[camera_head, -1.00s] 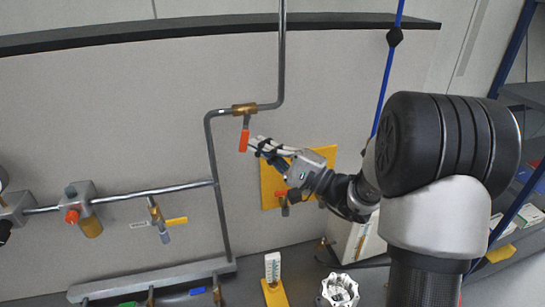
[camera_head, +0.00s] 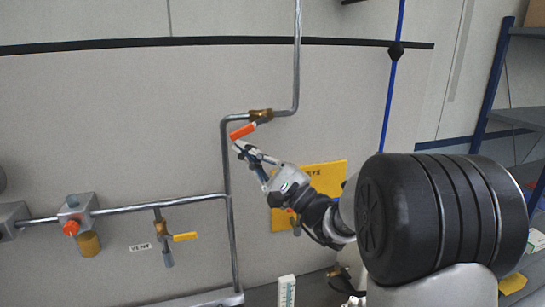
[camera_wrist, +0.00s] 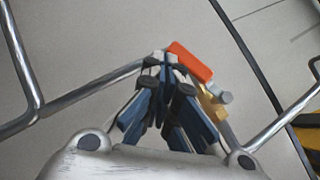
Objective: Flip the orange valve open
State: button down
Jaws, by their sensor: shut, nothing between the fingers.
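The orange valve handle (camera_head: 243,131) is on a brass valve body (camera_head: 261,115) in the grey pipe run on the wall. In the head view the handle points left and slightly down from the body, close to the line of the horizontal pipe piece. My gripper (camera_head: 240,148) is shut and empty, its fingertips just below the handle's free end. In the wrist view the orange handle (camera_wrist: 190,62) lies just beyond and right of the shut fingertips (camera_wrist: 164,58). I cannot tell whether the fingertips touch the handle.
A yellow-handled valve (camera_head: 184,237) and a regulator with an orange knob (camera_head: 71,228) sit on the lower left pipe. A yellow board (camera_head: 336,178) is on the wall behind my wrist. A white gauge block (camera_head: 286,291) stands below.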

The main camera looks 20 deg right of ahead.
jog(key=shift+a+r+b, duration=0.75)
jog(key=shift+r+b, duration=0.05)
jog(key=shift+r, duration=0.2)
